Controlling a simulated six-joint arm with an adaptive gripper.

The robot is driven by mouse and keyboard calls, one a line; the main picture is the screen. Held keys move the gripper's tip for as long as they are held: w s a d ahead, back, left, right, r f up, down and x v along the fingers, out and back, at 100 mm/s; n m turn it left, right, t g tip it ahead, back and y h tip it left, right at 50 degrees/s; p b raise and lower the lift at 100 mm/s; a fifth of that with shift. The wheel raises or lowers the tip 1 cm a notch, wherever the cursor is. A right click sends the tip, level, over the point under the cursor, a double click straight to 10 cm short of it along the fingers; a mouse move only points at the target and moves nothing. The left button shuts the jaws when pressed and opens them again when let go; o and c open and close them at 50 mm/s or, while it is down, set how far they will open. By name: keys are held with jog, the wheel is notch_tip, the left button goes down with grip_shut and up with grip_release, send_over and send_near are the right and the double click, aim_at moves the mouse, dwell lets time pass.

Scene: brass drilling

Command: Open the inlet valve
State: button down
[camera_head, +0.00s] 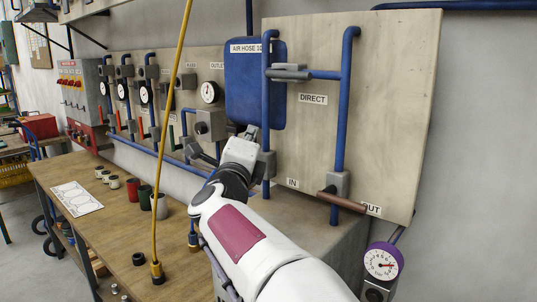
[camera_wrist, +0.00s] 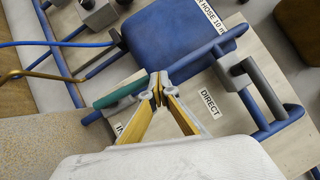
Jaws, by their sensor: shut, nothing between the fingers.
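The inlet valve by the IN label (camera_head: 292,183) has a green lever (camera_wrist: 120,91) in the wrist view. The lever looks roughly in line with the blue pipe behind it. In the head view my wrist hides this lever, and only part of the grey valve body (camera_head: 267,164) shows. My gripper (camera_wrist: 157,88) is shut and empty, its fingertips together in front of the board. The tips are by the upper right end of the green lever; I cannot tell whether they touch it. In the head view the fingers (camera_head: 250,131) are small and partly hidden.
A brown OUT lever (camera_head: 342,198) sticks out at the lower right. A blue AIR HOSE panel (camera_head: 254,90) is behind my gripper. A yellow hose (camera_head: 171,110) hangs left, above the bench (camera_head: 115,225).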

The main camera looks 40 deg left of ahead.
jog(key=shift+d, duration=0.2)
dwell(0.5)
jog(key=s+d+r, duration=0.1)
jog(key=s+d, duration=0.8)
dwell(0.8)
jog(key=shift+r, duration=0.1)
jog(key=w+d+r+n+t, duration=0.1)
jog(key=w+d+r, duration=0.1)
jog(key=w+d, duration=0.55)
jog(key=s+a+f+n+g+y, duration=0.1)
jog(key=a+f+n+g+y, duration=0.2)
jog(key=f+n+g, duration=0.3)
notch_tip(320, 180, down, 2)
jog(key=shift+s+f+n+g+y, duration=0.15)
jog(key=shift+s+n+g+y, duration=0.25)
jog(key=shift+g+y, duration=0.45)
